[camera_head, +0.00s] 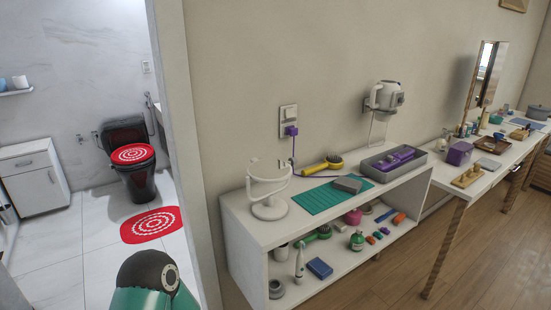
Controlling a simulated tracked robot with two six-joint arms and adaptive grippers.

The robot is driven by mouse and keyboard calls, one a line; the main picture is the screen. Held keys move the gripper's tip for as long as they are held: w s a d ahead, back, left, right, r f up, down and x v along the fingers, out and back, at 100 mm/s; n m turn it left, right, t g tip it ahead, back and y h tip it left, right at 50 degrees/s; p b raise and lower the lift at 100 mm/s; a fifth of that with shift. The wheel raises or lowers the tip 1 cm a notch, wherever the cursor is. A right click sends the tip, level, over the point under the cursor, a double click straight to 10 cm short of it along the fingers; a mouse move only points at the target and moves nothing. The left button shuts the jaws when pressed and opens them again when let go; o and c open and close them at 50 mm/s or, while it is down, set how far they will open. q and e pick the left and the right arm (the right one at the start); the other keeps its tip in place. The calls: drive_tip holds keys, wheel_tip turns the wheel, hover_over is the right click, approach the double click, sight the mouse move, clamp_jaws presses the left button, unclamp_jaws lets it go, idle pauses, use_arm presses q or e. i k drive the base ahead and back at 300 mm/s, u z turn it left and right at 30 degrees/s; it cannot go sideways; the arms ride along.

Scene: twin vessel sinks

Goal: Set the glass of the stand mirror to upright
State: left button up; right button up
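The stand mirror (270,209) is a small white piece with a round base on the left end of the white shelf unit's top. Above the base are a curved white yoke and thin curved rims. The glass face does not show clearly, and I cannot tell its exact tilt. Neither of my grippers is in view. Only a green and black part of my own arm shows at the bottom left, well apart from the mirror.
The white shelf unit (245,228) also holds a teal mat (318,199), a yellow brush (323,165) and a grey tray (367,168). Its lower shelf is cluttered. A wall edge (190,140) stands left of it. Wood floor (390,278) is clear in front.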

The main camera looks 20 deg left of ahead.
sight(264, 171)
drive_tip(key=z, duration=0.1)
drive_tip(key=i, duration=1)
drive_tip(key=u, duration=0.7)
